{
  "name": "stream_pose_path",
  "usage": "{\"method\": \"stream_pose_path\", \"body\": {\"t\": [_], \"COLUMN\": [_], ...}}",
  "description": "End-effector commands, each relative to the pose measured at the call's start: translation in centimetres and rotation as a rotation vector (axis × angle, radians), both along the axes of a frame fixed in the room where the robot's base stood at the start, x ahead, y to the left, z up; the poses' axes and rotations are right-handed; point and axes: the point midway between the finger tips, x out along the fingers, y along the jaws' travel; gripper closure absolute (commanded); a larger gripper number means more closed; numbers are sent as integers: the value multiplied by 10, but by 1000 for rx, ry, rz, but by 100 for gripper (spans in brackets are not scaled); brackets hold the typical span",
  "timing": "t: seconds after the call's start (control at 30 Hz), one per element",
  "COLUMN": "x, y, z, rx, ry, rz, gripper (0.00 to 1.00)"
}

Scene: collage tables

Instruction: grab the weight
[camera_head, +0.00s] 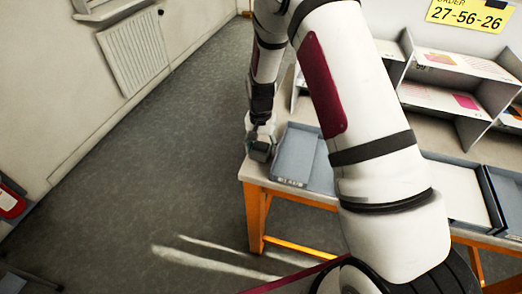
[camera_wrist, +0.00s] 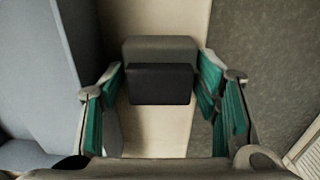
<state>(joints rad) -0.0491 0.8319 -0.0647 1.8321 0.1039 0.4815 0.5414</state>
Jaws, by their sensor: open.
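The weight looks like a dark grey block with a lighter grey top part, and it shows between my fingers in the wrist view (camera_wrist: 160,84). In the head view the weight (camera_head: 261,152) sits at the near left corner of the table (camera_head: 253,178). My gripper (camera_wrist: 160,92) is open, with one green-padded finger on each side of the block and a gap on both sides. In the head view my gripper (camera_head: 260,130) is right over the weight, and it partly hides it.
A blue-grey tray (camera_head: 290,181) lies close to the right of the weight; its wall fills the left of the wrist view. The table edge drops to the grey floor (camera_head: 160,175) on the left. Shelves (camera_head: 440,98) and another tray (camera_head: 463,190) stand further right.

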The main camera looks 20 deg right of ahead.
Motion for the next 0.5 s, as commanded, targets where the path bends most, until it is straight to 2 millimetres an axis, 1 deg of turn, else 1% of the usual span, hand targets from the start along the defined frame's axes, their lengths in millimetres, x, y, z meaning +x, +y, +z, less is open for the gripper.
{"method": "stream_pose_path", "body": {"t": [0.1,0.27,0.3,0.47,0.5], "x": [0,0,0,0,0], "y": [0,0,0,0,0], "z": [-3,-3,-3,-3,-3], "rx": [0,0,0,0,0], "ry": [-1,-1,-1,-1,-1], "rz": [0,0,0,0,0], "gripper": [43,43,52,89,98]}}
